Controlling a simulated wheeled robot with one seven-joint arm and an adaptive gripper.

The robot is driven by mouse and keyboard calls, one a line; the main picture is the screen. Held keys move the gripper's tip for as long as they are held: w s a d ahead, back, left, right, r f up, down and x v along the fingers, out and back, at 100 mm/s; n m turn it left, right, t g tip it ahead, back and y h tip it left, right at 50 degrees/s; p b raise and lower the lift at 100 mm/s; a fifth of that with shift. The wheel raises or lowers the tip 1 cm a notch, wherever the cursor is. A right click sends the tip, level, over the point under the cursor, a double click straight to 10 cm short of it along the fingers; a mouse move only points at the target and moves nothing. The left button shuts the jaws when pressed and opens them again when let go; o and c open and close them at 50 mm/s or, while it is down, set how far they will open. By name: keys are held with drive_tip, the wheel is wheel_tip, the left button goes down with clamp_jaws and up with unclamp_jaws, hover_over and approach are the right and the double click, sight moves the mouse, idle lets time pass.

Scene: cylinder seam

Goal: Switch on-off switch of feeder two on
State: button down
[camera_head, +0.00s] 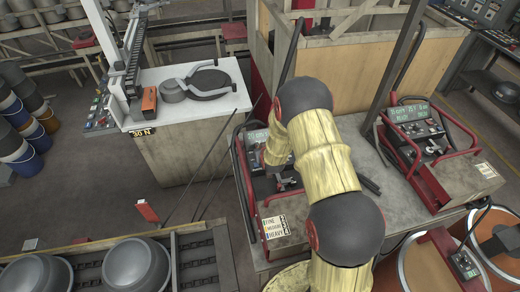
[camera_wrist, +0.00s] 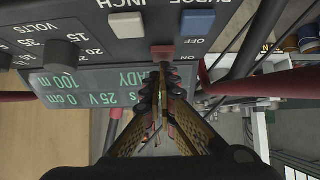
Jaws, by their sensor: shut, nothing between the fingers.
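A control panel (camera_wrist: 75,18) fills the top of the wrist view, upside down. It carries a red switch (camera_wrist: 163,52) beside OFF and ON labels. My gripper (camera_wrist: 161,78) is shut and empty, its tips just in front of the red switch; I cannot tell if they touch it. The switch's position is unclear. In the head view my arm reaches down to the left red-framed feeder (camera_head: 241,168) and hides part of its panel. Another red-framed feeder (camera_head: 440,150) stands at the right. I cannot read which is feeder two.
On the panel, a blue button (camera_wrist: 197,22), a white button (camera_wrist: 127,24) and dark knobs (camera_wrist: 60,54) are close by. A lit display (camera_wrist: 90,84) sits below them. Red frame bars (camera_wrist: 275,84) flank the panel. Large drums (camera_head: 415,262) stand at the front right.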

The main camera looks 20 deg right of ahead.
drive_tip(key=shift+s+a, duration=0.15)
drive_tip(key=shift+s, duration=0.7)
drive_tip(key=shift+r, duration=0.1)
